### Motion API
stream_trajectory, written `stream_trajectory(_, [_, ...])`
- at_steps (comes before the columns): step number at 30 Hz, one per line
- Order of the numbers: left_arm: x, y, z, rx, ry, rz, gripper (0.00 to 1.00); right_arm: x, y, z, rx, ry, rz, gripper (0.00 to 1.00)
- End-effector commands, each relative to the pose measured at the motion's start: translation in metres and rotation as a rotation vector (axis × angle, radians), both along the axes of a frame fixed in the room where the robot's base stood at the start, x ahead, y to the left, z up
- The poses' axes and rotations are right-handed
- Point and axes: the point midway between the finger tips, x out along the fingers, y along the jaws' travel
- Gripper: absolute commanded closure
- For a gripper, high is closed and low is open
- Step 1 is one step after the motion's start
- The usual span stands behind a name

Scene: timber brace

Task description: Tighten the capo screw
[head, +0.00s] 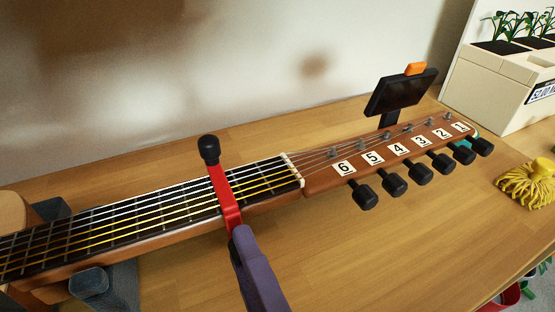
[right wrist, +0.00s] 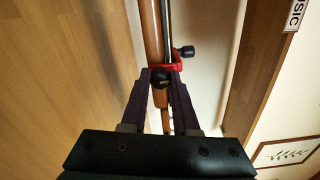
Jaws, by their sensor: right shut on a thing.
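A red capo (head: 226,199) lies across the guitar neck (head: 130,219), just below the headstock. It has a black rounded knob (head: 209,149) at its far end. My right gripper (head: 238,234), with purple fingers, is at the capo's near end. In the right wrist view, the fingers (right wrist: 162,80) are shut on a black screw knob (right wrist: 160,77) on the red capo body (right wrist: 175,67). In the head view the fingers hide most of this screw knob. My left gripper is not in view.
The headstock (head: 318,178) carries several black tuning pegs, numbered labels and a clip-on tuner (head: 401,93). A blue-grey support (head: 91,281) sits under the neck. A planter box (head: 503,85) and a yellow mop-like thing (head: 530,184) stand at right.

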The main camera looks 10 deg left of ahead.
Motion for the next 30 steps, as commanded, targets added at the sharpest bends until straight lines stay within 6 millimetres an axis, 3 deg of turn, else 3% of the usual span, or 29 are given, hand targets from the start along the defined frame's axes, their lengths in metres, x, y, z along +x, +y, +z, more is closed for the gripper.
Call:
stream_trajectory(22, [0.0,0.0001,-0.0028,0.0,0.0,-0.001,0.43,-0.0001,0.0,-0.0003,0.068,0.047,0.0,1.0])
stream_trajectory(23, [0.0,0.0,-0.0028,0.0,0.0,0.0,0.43,-0.0001,0.0,-0.0003,0.068,0.047,0.0,0.68])
stream_trajectory(30, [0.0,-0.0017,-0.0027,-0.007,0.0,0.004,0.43,-0.0001,0.0,-0.0001,0.067,0.047,0.0,0.41])
